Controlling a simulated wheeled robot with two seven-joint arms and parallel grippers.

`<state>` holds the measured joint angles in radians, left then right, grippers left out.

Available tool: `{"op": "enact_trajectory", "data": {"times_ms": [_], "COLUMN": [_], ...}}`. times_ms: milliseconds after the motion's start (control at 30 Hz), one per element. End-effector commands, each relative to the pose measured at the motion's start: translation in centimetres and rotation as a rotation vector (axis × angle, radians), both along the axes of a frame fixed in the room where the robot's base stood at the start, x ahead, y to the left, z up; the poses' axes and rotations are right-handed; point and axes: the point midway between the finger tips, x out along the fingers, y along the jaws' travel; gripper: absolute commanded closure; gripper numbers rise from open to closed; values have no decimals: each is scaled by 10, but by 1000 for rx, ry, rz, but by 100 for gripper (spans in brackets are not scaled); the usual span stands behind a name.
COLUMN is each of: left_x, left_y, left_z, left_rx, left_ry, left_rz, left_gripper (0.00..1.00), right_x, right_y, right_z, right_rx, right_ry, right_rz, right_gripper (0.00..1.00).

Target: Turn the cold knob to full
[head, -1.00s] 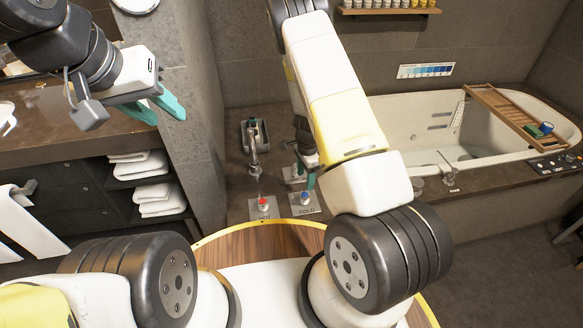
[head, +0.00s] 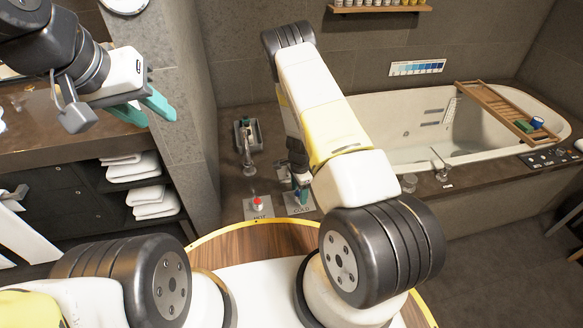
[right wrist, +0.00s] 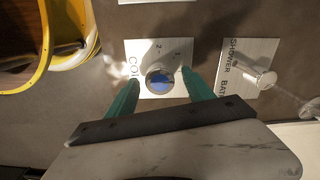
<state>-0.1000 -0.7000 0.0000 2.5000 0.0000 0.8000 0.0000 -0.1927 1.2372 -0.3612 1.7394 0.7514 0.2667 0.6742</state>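The cold knob is a round blue-capped dial (right wrist: 158,80) on a pale plate (right wrist: 133,52) with printed marks, seen in the right wrist view. My right gripper (right wrist: 161,77) is open, with one teal finger on each side of the knob. I see gaps between fingers and knob; contact is not clear. In the head view the cold plate (head: 294,208) shows below my right arm, and the gripper there is partly hidden. My left gripper (head: 158,108) is open and empty at the upper left, away from the knobs.
A red hot knob (head: 258,201) stands left of the cold one. A plate marked shower and bath with a lever (right wrist: 266,79) is beside the cold plate. Behind are a faucet (head: 248,160) and a bathtub (head: 400,110). Folded towels (head: 150,190) lie on a shelf at left.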

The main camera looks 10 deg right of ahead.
Motion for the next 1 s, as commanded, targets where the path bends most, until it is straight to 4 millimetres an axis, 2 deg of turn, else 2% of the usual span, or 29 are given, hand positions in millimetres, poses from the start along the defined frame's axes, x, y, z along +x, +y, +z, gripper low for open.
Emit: {"op": "enact_trajectory", "data": {"times_ms": [33,300,667,1000], "left_x": [0,0,0,0], "left_y": [0,0,0,0], "left_z": [0,0,0,0], "left_rx": [0,0,0,0], "left_ry": [0,0,0,0], "left_rz": [0,0,0,0], "left_gripper": [64,64,64,64], "right_x": [0,0,0,0], "right_y": [0,0,0,0], "right_z": [0,0,0,0], "right_rx": [0,0,1,1], "right_ry": [0,0,0,0], "right_rz": [0,0,63,316], "right_gripper": [49,100,100,100]}}
